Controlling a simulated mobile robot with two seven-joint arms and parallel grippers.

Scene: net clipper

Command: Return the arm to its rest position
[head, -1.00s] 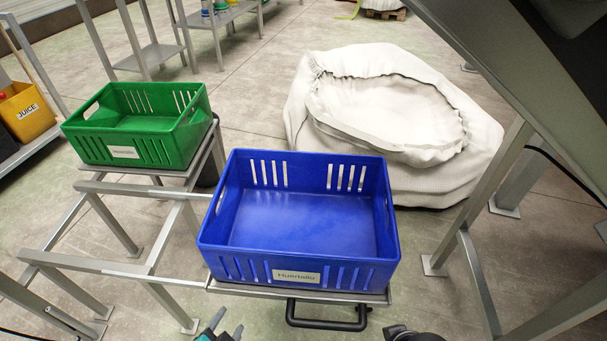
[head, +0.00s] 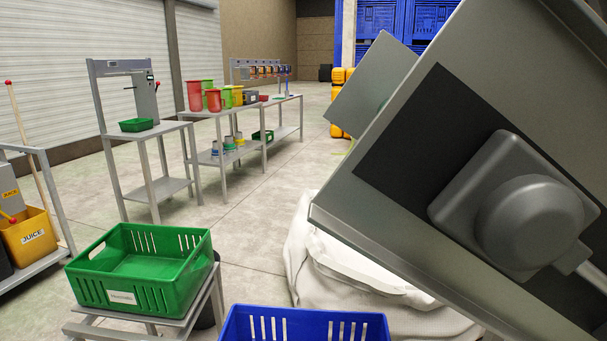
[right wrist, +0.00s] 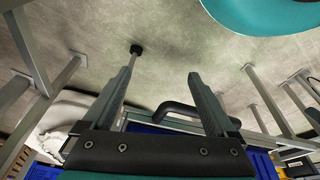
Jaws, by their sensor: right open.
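My right gripper (right wrist: 160,90) shows in the right wrist view with its two fingers apart and nothing between them. Beyond the fingers are grey floor and a dark bar handle (right wrist: 190,115) at the edge of the blue crate's stand. My left gripper is not in the head view. A teal rounded part, seemingly mine, fills the top right of the wrist view.
The blue crate (head: 303,312) is cut off at the bottom of the head view. The green crate (head: 140,270) stands on a metal frame at left. A white sack (head: 345,270) stands behind a large tilted grey machine (head: 420,190) at right.

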